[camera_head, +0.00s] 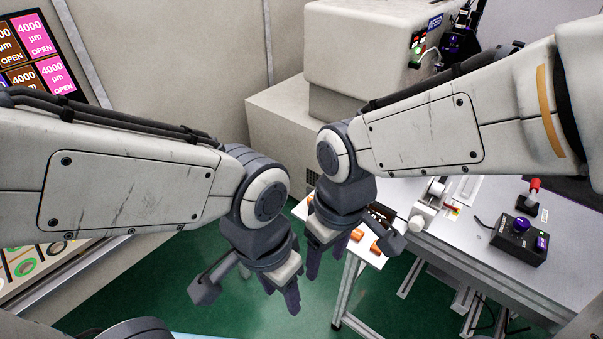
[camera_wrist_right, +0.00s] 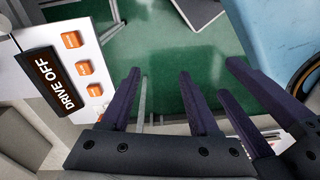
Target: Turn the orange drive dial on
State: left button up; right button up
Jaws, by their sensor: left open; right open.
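A white panel (camera_wrist_right: 100,20) at the left of the right wrist view carries a black display reading DRIVE OFF (camera_wrist_right: 52,82) and several small orange controls. These include an upper one (camera_wrist_right: 71,40), a middle one (camera_wrist_right: 84,68) and a lower one (camera_wrist_right: 93,90). I cannot tell which is the drive dial. In the head view, orange controls (camera_head: 376,248) show on the white panel, partly hidden by my right gripper (camera_head: 326,260). That gripper is open, fingers down, beside the panel, with nothing in it. My left gripper (camera_head: 270,288) is open and empty, lower and further left.
A grey table (camera_head: 470,240) at the right holds a black control box (camera_head: 518,240) and a red-handled lever (camera_head: 532,190). A beige machine (camera_head: 365,50) stands behind. A screen with coloured tiles (camera_head: 35,50) is at upper left. Green floor (camera_head: 380,300) is open below the grippers.

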jog(key=w+a+r+n+p, duration=0.1)
jog(key=w+r+n+p, duration=0.1)
jog(key=w+p, duration=0.6)
jog(key=w+a+r+n+p, duration=0.25)
jog(key=w+p, duration=0.25)
jog(key=w, duration=0.6)
jog(key=shift+h, duration=0.4)
jog(key=f+p, duration=0.1)
jog(key=f, duration=0.2)
jog(key=f+p, duration=0.1)
jog(key=f, duration=0.2)
jog(key=f+p, duration=0.1)
jog(key=f, duration=0.3)
jog(key=shift+d, duration=0.4)
pick_arm(q)
notch_tip(320, 180, up, 19)
jog(key=shift+f, duration=0.15)
pick_arm(e)
jog(key=shift+r, duration=0.1)
grip_shut()
